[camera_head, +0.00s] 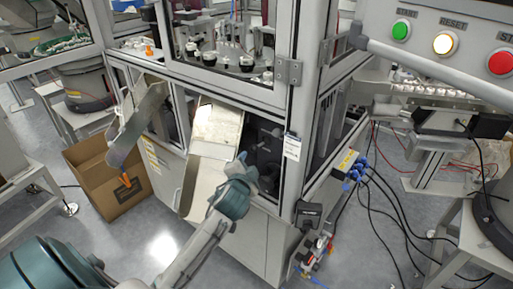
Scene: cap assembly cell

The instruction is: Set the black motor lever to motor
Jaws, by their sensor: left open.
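My left arm comes in from the lower left, and its gripper (246,168) is at the front of the machine cabinet, by a dark opening. The gripper's fingers are small and partly hidden behind the teal wrist. Inside the opening is a black machine part (265,143), which may be the motor; a lever on it and its setting cannot be made out. The gripper overlaps the lower left of this part in the picture, and I cannot tell if they touch. My right gripper is not in view.
A pale metal chute (205,165) stands just left of the gripper, with a second chute (136,125) above an open cardboard box (112,190). A black fitting (308,214) is at the cabinet's lower corner. Green, white and red buttons (445,43) are at the upper right.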

